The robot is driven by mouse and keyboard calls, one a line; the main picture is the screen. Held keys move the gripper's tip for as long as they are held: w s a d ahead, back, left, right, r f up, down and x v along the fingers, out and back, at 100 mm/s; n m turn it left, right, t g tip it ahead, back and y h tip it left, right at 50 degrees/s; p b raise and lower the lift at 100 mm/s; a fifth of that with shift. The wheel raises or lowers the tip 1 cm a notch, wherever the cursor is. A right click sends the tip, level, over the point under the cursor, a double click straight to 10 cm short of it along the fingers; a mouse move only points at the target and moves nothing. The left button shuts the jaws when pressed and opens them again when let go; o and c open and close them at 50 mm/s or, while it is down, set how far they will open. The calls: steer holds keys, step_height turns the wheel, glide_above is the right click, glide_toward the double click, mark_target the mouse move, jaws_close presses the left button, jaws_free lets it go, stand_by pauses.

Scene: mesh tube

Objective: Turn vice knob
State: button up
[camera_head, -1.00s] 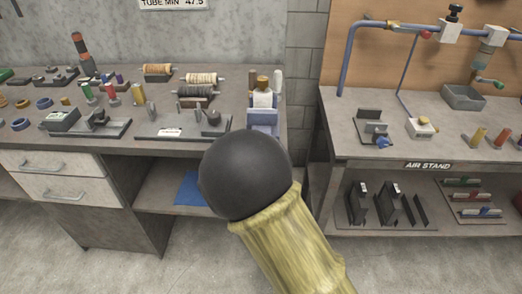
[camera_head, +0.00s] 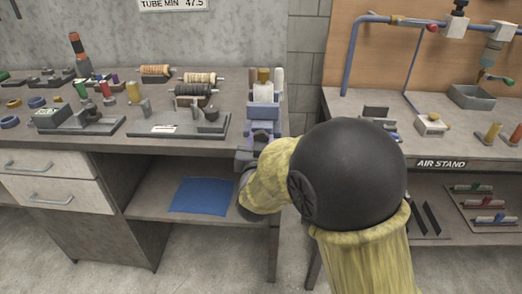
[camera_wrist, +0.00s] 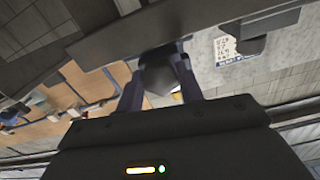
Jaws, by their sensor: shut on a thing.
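The blue-grey vice (camera_head: 263,112) stands at the right front corner of the left bench, with small tan and white upright pieces in its top. My arm, in a yellow sleeve, reaches to the vice's front, and its black round joint stands at the right. In the wrist view, the two purplish fingers of my gripper (camera_wrist: 161,66) are on either side of a dark faceted knob (camera_wrist: 160,82). They are shut on it. In the head view my sleeve hides most of the gripper and knob, and how far the knob is turned cannot be told.
The left bench top (camera_head: 145,152) holds spools, coloured cylinders and small fixtures left of the vice. A blue sheet (camera_head: 202,195) lies on the shelf below. The air stand (camera_head: 460,148) is at the right, partly behind my arm. Floor shows in the gap between benches.

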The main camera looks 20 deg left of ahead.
steer(key=m+b, duration=0.2)
steer(key=m, duration=0.1)
steer(key=m+b, duration=0.6)
steer(key=shift+f, duration=0.3)
steer(key=shift+r, duration=0.1)
steer(key=o, duration=1)
